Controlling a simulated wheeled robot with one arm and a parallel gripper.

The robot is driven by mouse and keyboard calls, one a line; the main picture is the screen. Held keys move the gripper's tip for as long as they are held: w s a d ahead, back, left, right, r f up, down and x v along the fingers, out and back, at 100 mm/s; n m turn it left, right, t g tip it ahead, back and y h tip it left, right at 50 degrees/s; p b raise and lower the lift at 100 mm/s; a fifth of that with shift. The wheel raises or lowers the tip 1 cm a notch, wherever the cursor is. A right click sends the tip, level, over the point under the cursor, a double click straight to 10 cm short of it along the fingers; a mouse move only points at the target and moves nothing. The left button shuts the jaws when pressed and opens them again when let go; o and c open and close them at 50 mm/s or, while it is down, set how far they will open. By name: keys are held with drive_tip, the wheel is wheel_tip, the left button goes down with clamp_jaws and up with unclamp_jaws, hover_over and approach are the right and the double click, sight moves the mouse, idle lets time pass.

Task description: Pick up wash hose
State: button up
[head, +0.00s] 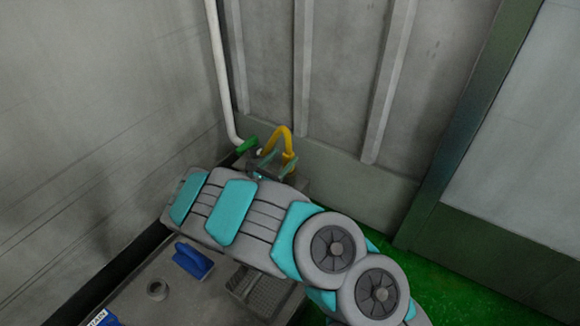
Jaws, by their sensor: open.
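The wash hose (284,134) is a yellow, hook-shaped tube in the head view. It arches up beside the corner of the walls, at the far end of the grey work surface. My gripper (276,161) is at the far end of my grey and teal arm, right by the lower part of the hose. Its jaws are open, with the hose close to the fingers. I cannot tell whether the hose is between them or behind them. My arm hides the lower end of the hose.
A white pipe (220,70) runs down the corner to a green valve handle (247,145) left of the hose. A blue brush (193,260), a grey ring (157,290) and a dark grate (255,288) lie on the work surface (135,276). Green floor (455,298) shows at right.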

sight(291, 152)
drive_tip(key=x, duration=0.2)
drive_tip(key=b+x, duration=0.1)
drive_tip(key=x, duration=0.2)
drive_tip(key=shift+s+d+f, duration=0.1)
drive_tip(key=shift+d+f, duration=0.05)
drive_tip(key=shift+d, duration=0.2)
drive_tip(key=shift+w+d, duration=0.25)
drive_tip(key=shift+w, duration=0.2)
clamp_jaws()
idle(0.7)
